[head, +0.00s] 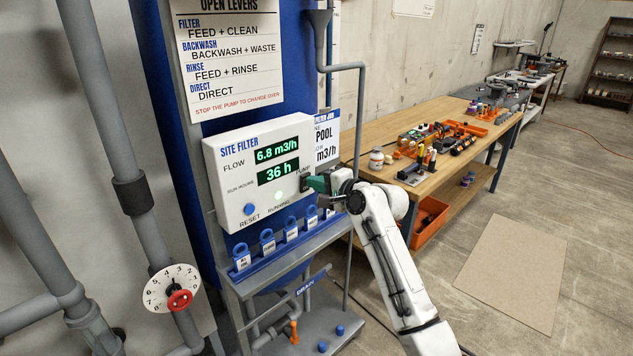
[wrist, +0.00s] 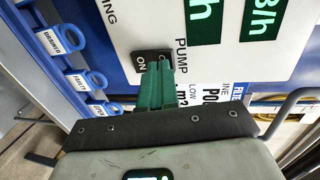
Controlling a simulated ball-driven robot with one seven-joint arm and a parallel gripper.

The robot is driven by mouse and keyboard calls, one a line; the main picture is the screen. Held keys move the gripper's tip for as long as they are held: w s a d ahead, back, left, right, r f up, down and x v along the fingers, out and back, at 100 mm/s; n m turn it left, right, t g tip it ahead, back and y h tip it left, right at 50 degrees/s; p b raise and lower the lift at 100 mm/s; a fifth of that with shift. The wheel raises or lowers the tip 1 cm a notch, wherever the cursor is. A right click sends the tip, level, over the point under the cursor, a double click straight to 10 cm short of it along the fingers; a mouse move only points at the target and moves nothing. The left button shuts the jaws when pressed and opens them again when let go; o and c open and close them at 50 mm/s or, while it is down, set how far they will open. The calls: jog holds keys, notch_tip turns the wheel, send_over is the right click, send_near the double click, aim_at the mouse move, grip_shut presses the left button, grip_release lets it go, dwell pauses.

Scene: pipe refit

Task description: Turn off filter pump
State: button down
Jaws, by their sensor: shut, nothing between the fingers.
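The white site filter panel (head: 225,158) has green displays reading 6.8 m3/h and 36 h. My gripper (head: 313,183) has green fingers, shut and empty, with the tips (wrist: 157,66) at the switch. I cannot tell whether they touch it or which way the rocker is tilted.
Blue tag holders (head: 268,241) line the shelf below the panel. A notice (head: 230,55) above says to stop the pump to change over.

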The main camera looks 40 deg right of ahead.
jog(key=shift+w+r, duration=0.1)
dwell(0.3)
jog(key=shift+w+g+p, duration=0.25)
jog(key=shift+g+p, duration=0.05)
jog(key=shift+p, duration=0.6)
jog(key=shift+s, duration=0.1)
